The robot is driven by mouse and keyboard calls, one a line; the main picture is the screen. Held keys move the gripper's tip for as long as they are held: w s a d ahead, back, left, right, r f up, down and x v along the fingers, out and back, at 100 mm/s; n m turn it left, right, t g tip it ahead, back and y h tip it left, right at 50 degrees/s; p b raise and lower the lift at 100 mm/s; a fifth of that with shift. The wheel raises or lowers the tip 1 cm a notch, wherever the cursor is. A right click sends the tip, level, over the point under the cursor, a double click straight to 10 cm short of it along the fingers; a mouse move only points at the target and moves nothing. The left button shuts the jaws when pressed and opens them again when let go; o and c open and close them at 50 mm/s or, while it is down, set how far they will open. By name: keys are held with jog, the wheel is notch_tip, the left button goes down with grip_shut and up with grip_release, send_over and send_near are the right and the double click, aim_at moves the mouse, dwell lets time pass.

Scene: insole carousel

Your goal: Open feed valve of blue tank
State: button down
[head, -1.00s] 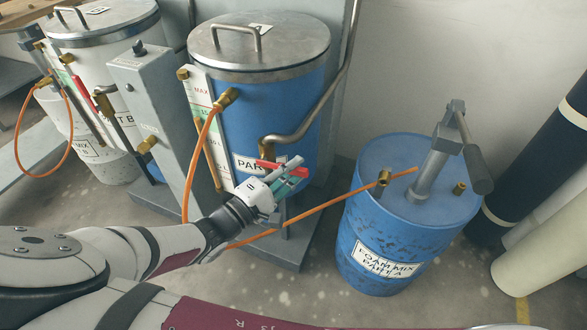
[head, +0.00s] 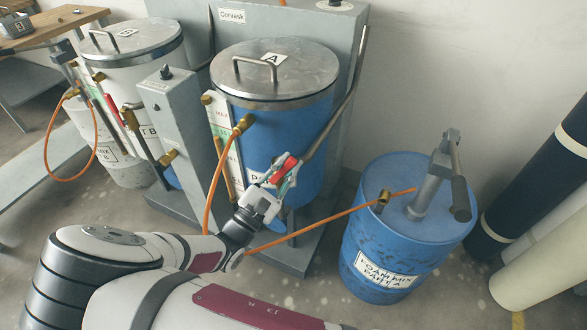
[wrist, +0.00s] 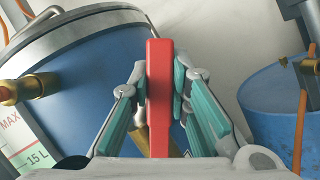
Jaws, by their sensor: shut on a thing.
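The blue tank (head: 282,122), lidded and marked A, stands right of centre in the head view. It also fills the left of the wrist view (wrist: 85,80). Its red valve handle (head: 284,168) is at the tank's lower front and slants up to the right. In the wrist view the red handle (wrist: 159,100) runs upright between the two teal-padded fingers. My gripper (head: 281,176) is shut on this handle, with one finger on each side; the fingers also show in the wrist view (wrist: 160,78). The valve body is mostly hidden behind handle and fingers.
A blue foam mix drum (head: 390,235) with a hand pump stands on the right. An orange hose (head: 320,220) runs from it behind my arm. A grey column (head: 172,125) and a white tank (head: 135,70) are on the left. Dark and pale rolls lean at far right.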

aim_at(272, 177)
jog(key=n, duration=0.1)
jog(key=a+n+t+y, duration=0.1)
jog(key=n, duration=0.1)
jog(key=a+n+t+y+p, duration=0.1)
jog(key=n, duration=0.1)
jog(key=shift+w+a+r, duration=0.15)
jog(key=shift+w+r, duration=0.15)
jog(key=shift+r, duration=0.1)
jog(key=shift+w+a+n+t+y+p, duration=0.25)
jog(key=shift+a+n+y, duration=0.3)
jog(key=shift+n, duration=0.45)
jog(key=shift+w+a+n+t+y+p, duration=0.15)
jog(key=shift+a+n+y+p, duration=0.15)
jog(key=shift+n+y, duration=0.55)
jog(key=shift+a+n, duration=0.1)
jog(key=shift+n, duration=0.15)
jog(key=c, duration=1.5)
grip_release()
jog(key=shift+r, duration=0.1)
jog(key=v, duration=1.2)
jog(key=shift+a, duration=0.1)
